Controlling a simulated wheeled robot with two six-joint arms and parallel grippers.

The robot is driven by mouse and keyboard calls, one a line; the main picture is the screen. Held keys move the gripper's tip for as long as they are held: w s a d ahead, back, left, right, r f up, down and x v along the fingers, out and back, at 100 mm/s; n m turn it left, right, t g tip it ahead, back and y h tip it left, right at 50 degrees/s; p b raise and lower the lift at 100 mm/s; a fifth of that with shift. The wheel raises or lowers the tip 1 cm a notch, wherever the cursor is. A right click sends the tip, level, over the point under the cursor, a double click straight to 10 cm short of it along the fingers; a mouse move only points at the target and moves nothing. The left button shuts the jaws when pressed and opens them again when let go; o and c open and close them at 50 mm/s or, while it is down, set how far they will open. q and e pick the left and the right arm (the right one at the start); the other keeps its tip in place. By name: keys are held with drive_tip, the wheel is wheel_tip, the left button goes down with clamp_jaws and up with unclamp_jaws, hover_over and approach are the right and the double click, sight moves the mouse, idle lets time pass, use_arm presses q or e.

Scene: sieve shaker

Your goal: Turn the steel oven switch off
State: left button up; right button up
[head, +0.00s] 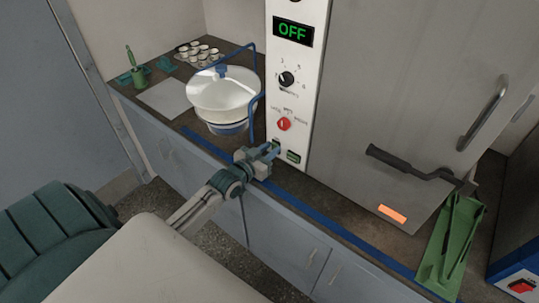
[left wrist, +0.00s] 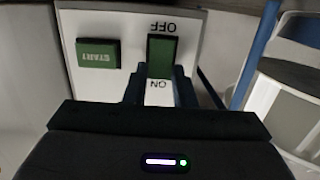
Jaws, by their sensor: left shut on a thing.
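The steel oven (head: 405,100) stands at the right in the head view, with a white control panel (head: 297,85) on its left side. Its display (head: 293,32) reads OFF in green. The dark green rocker switch (left wrist: 160,54) shows upside down in the left wrist view, between the labels OFF and ON. My left gripper (left wrist: 160,88) is at the ON end and shut on the switch; its fingers hide the lower part. In the head view my left gripper (head: 272,149) reaches the panel's lower edge and covers most of the switch. My right gripper is out of view.
A green START button (left wrist: 97,53) sits beside the switch. A green stand (head: 450,245) is at the right.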

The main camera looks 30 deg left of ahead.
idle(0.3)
use_arm(q)
drive_tip(key=o, duration=1)
drive_tip(key=shift+s+r+p, duration=0.1)
drive_tip(key=shift+s+p, duration=0.35)
drive_tip(key=s+p, duration=0.9)
drive_tip(key=shift+s+a+r, duration=0.4)
